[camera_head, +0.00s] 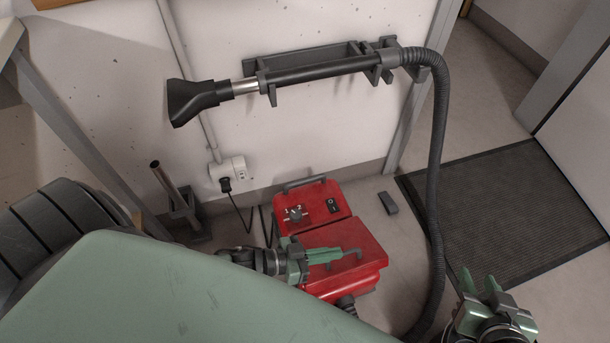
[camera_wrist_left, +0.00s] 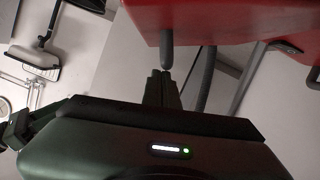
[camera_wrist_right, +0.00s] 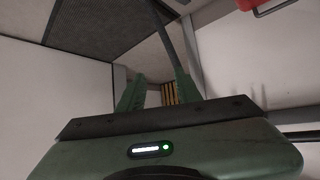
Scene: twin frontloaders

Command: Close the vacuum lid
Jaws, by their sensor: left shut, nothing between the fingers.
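The red vacuum (camera_head: 319,203) stands on the floor by the wall, with a dial and a switch on its rear part. Its red lid (camera_head: 352,236) with a grey handle (camera_head: 352,254) is on the nearer part; I cannot tell whether a gap remains under it. My left gripper (camera_head: 338,254) is shut and empty, its tips over the lid close to the handle. In the left wrist view the fingertips (camera_wrist_left: 160,76) are right by the grey handle (camera_wrist_left: 167,50); contact is unclear. My right gripper (camera_head: 488,285) is open and empty, right of the vacuum.
A dark hose (camera_head: 438,160) hangs from the wall-mounted wand (camera_head: 320,69) down to the floor between the vacuum and my right gripper. A dark mat (camera_head: 515,205) lies at the right. A small dark block (camera_head: 388,203) and a metal stand (camera_head: 182,215) flank the vacuum.

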